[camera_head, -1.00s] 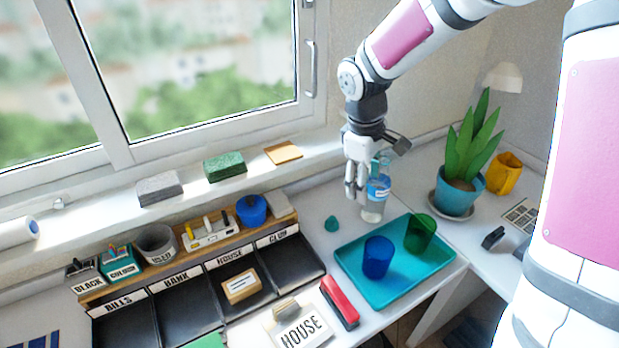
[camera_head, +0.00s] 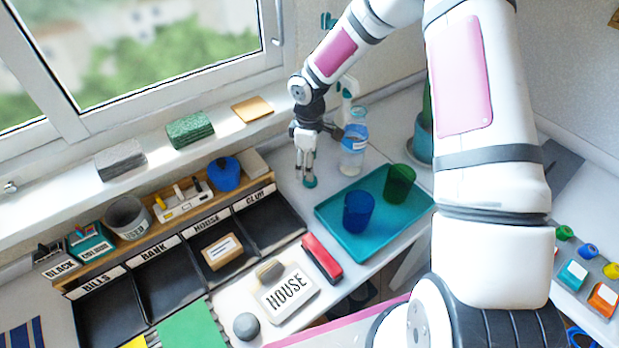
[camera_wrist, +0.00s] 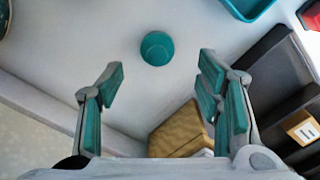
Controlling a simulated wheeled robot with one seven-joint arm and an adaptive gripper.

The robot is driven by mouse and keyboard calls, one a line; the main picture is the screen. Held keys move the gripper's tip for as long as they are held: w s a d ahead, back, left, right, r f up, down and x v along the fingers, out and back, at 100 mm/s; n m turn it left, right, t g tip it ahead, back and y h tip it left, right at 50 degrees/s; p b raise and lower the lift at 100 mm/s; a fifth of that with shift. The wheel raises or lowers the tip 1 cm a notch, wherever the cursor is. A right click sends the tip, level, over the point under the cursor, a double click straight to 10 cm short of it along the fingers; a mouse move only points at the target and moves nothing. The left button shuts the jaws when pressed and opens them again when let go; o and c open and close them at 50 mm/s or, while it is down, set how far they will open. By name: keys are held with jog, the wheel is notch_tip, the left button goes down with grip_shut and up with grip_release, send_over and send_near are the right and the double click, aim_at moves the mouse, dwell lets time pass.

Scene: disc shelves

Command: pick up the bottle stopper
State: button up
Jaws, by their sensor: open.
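The bottle stopper is a small teal round piece (camera_head: 310,182) on the white desk, left of the tray and the clear bottle (camera_head: 353,150). In the wrist view the stopper (camera_wrist: 157,48) lies ahead of the fingertips, roughly centred between them, with nothing between the fingers. My gripper (camera_head: 305,170) points down just above the stopper in the head view; it also shows in the wrist view (camera_wrist: 160,85), fingers spread wide with teal pads. The gripper is open and empty. Whether it touches the stopper cannot be told from the head view.
A teal tray (camera_head: 338,236) holds a blue cup (camera_head: 358,212) and a green cup (camera_head: 399,183). Black compartments (camera_head: 272,226) and a wooden organizer (camera_head: 263,184) stand to the left. A red stapler-like object (camera_head: 322,258) lies in front. The bottle stands close right of my gripper.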

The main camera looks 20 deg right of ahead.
jog(key=shift+w+f, duration=0.1)
jog(key=shift+f, duration=2.95)
jog(key=shift+d, duration=0.1)
jog(key=c, duration=0.8)
